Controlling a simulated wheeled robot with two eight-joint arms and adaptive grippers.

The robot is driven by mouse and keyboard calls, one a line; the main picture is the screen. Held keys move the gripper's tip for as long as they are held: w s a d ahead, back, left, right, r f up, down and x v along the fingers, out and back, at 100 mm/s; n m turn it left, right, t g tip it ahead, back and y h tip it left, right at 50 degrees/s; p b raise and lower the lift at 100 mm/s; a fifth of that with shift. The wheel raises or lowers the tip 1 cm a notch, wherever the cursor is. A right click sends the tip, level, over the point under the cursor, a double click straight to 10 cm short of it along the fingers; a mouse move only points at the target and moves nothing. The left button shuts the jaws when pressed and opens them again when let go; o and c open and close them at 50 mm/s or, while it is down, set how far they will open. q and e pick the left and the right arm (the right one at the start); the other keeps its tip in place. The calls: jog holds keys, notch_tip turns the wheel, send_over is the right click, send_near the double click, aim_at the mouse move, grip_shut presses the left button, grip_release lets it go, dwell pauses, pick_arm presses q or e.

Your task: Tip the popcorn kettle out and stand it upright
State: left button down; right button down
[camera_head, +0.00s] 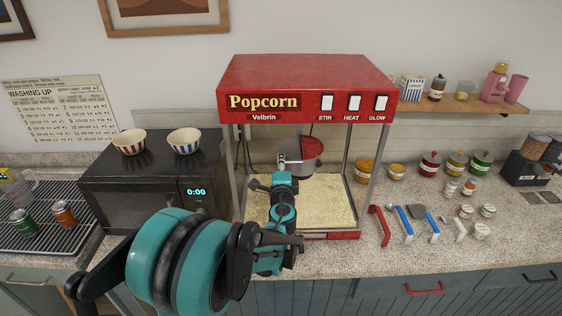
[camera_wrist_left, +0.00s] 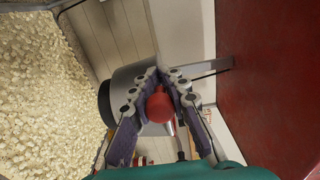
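The popcorn kettle is a grey metal pot inside the popcorn machine (camera_head: 305,80), partly hidden by my arm in the head view. A dark red round part (camera_head: 312,148) shows beside it. In the left wrist view the kettle (camera_wrist_left: 125,78) has a dark end toward the popcorn; I cannot tell exactly how far it is tilted. My left gripper (camera_wrist_left: 163,72) has its fingers closed around the red ball knob (camera_wrist_left: 158,104) in front of the kettle. In the head view my left gripper (camera_head: 289,163) reaches inside the machine. My right gripper is out of view.
Popcorn (camera_head: 325,198) covers the machine's floor. A microwave (camera_head: 150,180) with two striped bowls stands left. Red and blue-handled tools (camera_head: 405,223) and several jars lie right. A shelf (camera_head: 460,103) hangs behind. Machine posts stand close around my arm.

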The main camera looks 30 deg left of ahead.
pick_arm(q)
jog(key=w+d+r+m, duration=0.2)
jog(key=d+r+m, duration=0.1)
jog(key=m, duration=0.8)
jog(key=w+d+r+m+p, duration=0.1)
jog(key=d+r+m, duration=0.3)
jog(key=m, duration=0.7)
jog(key=shift+w+d+m, duration=0.3)
jog(key=shift+w+d, duration=0.25)
jog(key=shift+w, duration=0.35)
jog(key=shift+f, duration=0.1)
